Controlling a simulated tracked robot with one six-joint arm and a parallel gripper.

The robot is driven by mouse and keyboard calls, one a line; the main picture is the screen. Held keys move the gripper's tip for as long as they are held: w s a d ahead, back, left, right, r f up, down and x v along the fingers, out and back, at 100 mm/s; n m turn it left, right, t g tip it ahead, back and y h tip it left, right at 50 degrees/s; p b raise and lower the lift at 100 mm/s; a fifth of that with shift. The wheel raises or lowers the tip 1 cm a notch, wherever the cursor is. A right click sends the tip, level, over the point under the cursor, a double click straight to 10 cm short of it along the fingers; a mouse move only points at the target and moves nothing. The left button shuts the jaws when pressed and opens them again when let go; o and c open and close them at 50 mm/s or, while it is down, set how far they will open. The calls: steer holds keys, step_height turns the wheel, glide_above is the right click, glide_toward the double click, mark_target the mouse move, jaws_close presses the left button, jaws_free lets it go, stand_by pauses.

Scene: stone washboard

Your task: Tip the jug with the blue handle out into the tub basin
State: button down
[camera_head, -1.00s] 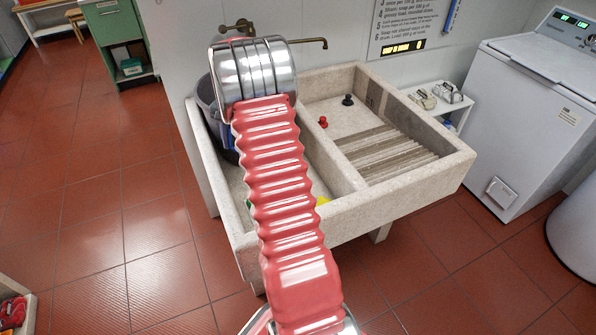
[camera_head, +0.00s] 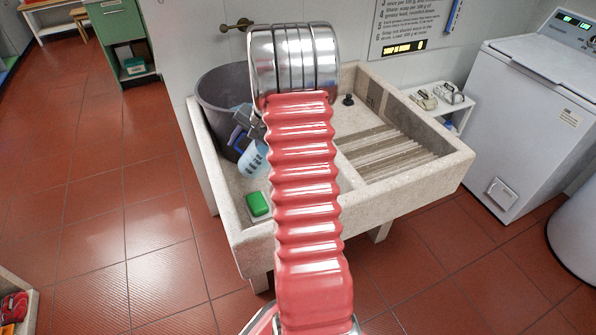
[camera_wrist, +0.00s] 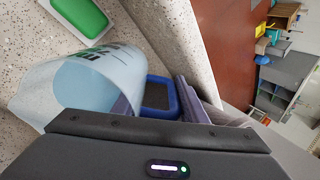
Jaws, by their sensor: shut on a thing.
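The jug (camera_head: 254,160) is translucent pale blue and hangs tilted over the left basin, in front of the grey bucket. In the wrist view the jug (camera_wrist: 110,75) lies on its side, its wide rim toward the lower left. Its blue handle (camera_wrist: 160,95) is between my gripper's fingers. My gripper (camera_head: 246,136) is shut on the handle; its fingers are partly hidden. The stone tub basin (camera_head: 236,216) is below the jug.
A green block (camera_head: 258,204) lies in the left basin below the jug. A large grey bucket (camera_head: 218,90) stands at the basin's back left. The ribbed washboard (camera_head: 390,152) is to the right, partly behind my arm. A white washing machine (camera_head: 525,110) stands further right.

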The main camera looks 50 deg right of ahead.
mark_target(246, 133)
steer(key=shift+s+d+r+t+p, duration=0.1)
steer(key=shift+s+r+t+p, duration=0.25)
steer(key=shift+r, duration=0.3)
steer(key=shift+s+d+r+t+p, duration=0.15)
steer(key=shift+s+r+t, duration=0.15)
steer(key=shift+r+t, duration=0.25)
steer(key=shift+s+d+r+t+y+p, duration=0.15)
steer(key=shift+s+r+t+y, duration=0.15)
steer(key=shift+r+t, duration=0.4)
steer(key=shift+s+a+r+t+y+p, duration=0.15)
steer(key=shift+s+r+t+y, duration=0.2)
steer(key=shift+r, duration=0.65)
steer(key=shift+r, duration=0.15)
steer(key=shift+t, duration=0.25)
steer(key=shift+s+d+r, duration=0.2)
steer(key=shift+r, duration=0.1)
steer(key=shift+r, duration=0.1)
steer(key=shift+s+r+t+p, duration=0.3)
steer(key=shift+r+t+p, duration=0.1)
steer(key=shift+r+t, duration=0.25)
steer(key=shift+s+t, duration=0.15)
steer(key=shift+t, duration=0.1)
steer(key=shift+s+d+r+t+y, duration=0.15)
steer(key=shift+s+r+t+y, duration=0.15)
steer(key=shift+r, duration=0.1)
